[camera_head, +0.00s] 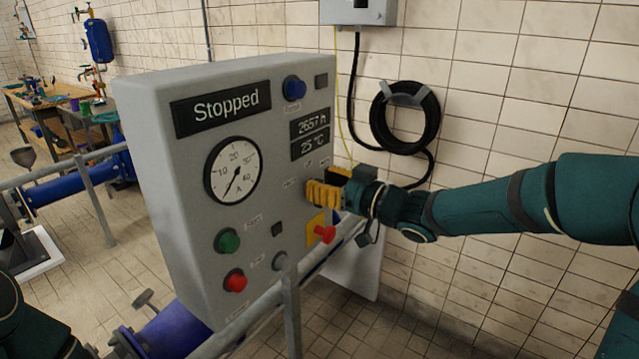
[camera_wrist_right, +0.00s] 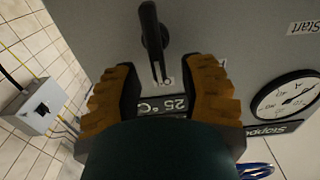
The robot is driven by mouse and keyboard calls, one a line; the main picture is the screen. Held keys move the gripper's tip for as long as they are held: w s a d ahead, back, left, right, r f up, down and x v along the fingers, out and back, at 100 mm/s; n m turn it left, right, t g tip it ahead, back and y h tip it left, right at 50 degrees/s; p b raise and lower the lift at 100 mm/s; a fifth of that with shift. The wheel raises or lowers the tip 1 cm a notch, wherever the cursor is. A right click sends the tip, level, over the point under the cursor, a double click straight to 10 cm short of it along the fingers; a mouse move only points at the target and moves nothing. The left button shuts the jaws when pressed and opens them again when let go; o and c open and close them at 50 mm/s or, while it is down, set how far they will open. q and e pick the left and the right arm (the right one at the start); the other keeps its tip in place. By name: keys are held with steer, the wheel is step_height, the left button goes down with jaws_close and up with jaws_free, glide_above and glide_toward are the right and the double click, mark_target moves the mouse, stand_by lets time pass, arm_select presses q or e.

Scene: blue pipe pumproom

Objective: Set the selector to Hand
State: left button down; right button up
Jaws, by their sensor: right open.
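The grey control panel (camera_head: 160,215) stands in front of me, and its display reads "Stopped". The selector (camera_wrist_right: 153,38) is a black lever-shaped knob on the panel face, seen in the right wrist view. Its narrow end points toward the "25 °C" display in that view. In the head view my right gripper hides it, and the small labels around it are too small to read surely. My right gripper (camera_head: 318,193) has yellow fingers and is at the panel. In the wrist view its open fingers (camera_wrist_right: 161,80) lie either side of the selector's narrow end; I cannot tell whether they touch. My left gripper is out of view.
A red knob on a yellow plate (camera_head: 317,222) sits just below my right gripper. Green (camera_head: 227,240) and red (camera_head: 235,281) buttons are lower left, a blue lamp (camera_head: 294,88) above. A coiled black hose (camera_head: 432,118) hangs behind.

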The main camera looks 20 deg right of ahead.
steer(key=shift+w+a, duration=0.35)
steer(key=shift+w, duration=0.05)
jaws_close()
